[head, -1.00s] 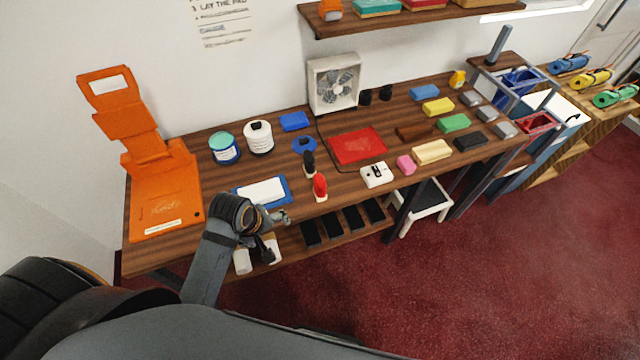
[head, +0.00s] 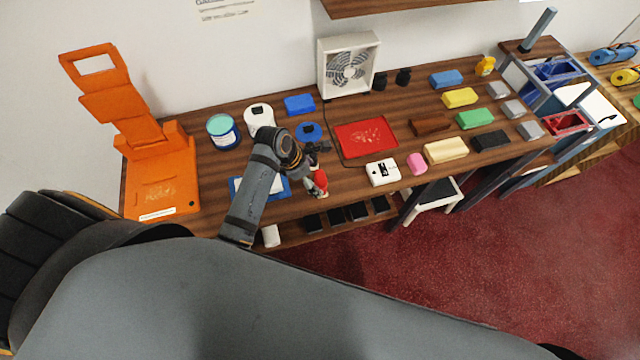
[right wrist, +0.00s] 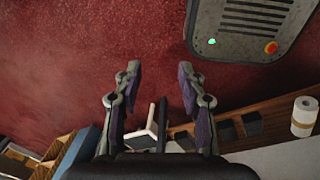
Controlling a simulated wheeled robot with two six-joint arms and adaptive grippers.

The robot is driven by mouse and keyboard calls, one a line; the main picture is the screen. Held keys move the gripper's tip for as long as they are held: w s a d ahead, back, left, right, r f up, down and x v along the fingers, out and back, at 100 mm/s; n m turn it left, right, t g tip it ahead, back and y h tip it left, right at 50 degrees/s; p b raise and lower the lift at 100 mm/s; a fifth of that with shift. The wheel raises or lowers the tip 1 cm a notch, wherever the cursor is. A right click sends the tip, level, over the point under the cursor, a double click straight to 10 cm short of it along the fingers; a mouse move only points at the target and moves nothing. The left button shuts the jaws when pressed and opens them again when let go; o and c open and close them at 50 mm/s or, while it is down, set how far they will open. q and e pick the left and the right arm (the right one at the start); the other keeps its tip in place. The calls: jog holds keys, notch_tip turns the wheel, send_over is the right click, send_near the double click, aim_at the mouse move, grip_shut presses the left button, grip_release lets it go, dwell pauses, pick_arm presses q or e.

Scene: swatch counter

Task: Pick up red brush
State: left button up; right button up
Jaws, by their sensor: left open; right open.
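The red brush (head: 321,183) stands near the front edge of the wooden counter in the head view. Its upper part is partly covered by my left gripper. My left gripper (head: 318,151) is open, just above and behind the red brush's top; I cannot tell whether it touches it. A black-topped brush right behind the red one is mostly hidden by the gripper. My right gripper (right wrist: 158,85) shows in the right wrist view, open and empty, over the red floor and away from the counter.
A blue-edged white pad (head: 281,187) lies left of the brush, partly under my left arm. A white block (head: 382,172) and a red mat (head: 366,138) lie to the right. A white tub (head: 258,117) and a teal-lidded can (head: 222,131) stand behind. The orange stand (head: 160,180) is at left.

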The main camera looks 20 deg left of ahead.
aim_at(319, 177)
pick_arm(q)
jog(key=w+f, duration=0.1)
jog(key=w+f+p, duration=0.1)
jog(key=f, duration=0.1)
jog(key=shift+w+d, duration=0.3)
jog(key=shift+w, duration=0.05)
jog(key=shift+s+p+x, duration=0.25)
jog(key=shift+p+x, duration=0.1)
jog(key=shift+x, duration=0.75)
jog(key=shift+w+d+f, duration=0.1)
jog(key=shift+w+f, duration=0.05)
jog(key=shift+f, duration=0.25)
jog(key=c, duration=0.6)
jog(key=shift+c, duration=1.2)
jog(key=c, duration=0.4)
pick_arm(e)
jog(key=shift+t, duration=0.3)
jog(key=w, duration=0.1)
jog(key=w+r, duration=0.1)
jog(key=w, duration=0.1)
jog(key=w+r, duration=0.1)
jog(key=w, duration=0.1)
jog(key=shift+s+a, duration=0.1)
